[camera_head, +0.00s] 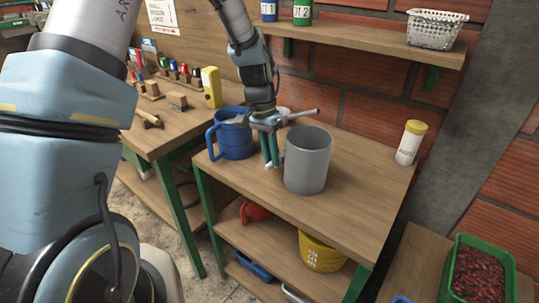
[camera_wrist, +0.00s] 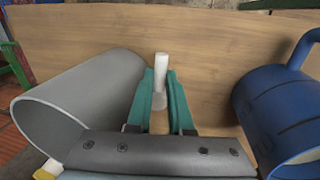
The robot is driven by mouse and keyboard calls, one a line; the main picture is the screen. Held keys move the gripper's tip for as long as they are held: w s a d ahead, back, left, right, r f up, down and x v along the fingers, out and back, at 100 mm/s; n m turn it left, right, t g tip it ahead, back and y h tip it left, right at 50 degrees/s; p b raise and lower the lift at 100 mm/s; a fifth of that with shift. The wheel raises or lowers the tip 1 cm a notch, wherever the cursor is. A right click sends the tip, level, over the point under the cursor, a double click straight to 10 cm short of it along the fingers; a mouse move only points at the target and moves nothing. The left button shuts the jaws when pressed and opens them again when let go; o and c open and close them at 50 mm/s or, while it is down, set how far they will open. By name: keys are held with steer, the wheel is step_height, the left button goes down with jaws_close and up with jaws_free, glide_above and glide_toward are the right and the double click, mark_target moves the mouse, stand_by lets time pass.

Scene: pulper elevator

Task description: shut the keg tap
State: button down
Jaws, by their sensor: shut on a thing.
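No part that I can clearly tell as a keg tap shows. My gripper (camera_head: 270,163) points down at the workbench, between a grey cylindrical container (camera_head: 306,165) and a blue mug (camera_head: 235,138). In the wrist view its green fingers (camera_wrist: 160,90) are closed around a small pale upright piece (camera_wrist: 161,66). Whether this piece is the tap lever, I cannot tell. The grey container (camera_wrist: 75,98) is left of the fingers there, and the blue mug (camera_wrist: 280,110) is right.
A white bottle with a yellow lid (camera_head: 410,143) stands at the bench's right end. A shelf (camera_head: 370,43) above carries a white basket (camera_head: 435,28) and tins. A yellow bucket (camera_head: 320,250) is below. A green crate (camera_head: 478,268) stands lower right. Bench front is clear.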

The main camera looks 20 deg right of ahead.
steer(key=shift+s+d+n, duration=0.1)
steer(key=shift+s+n, duration=0.05)
steer(key=shift+n, duration=0.35)
steer(key=c, duration=0.8)
jaws_free()
steer(key=r, duration=0.3)
steer(key=w+r+b, duration=0.1)
steer(key=r, duration=0.3)
steer(key=a+r+b, duration=0.1)
steer(key=r, duration=0.2)
steer(key=shift+w+a+r, duration=0.1)
steer(key=shift+w+r, duration=0.25)
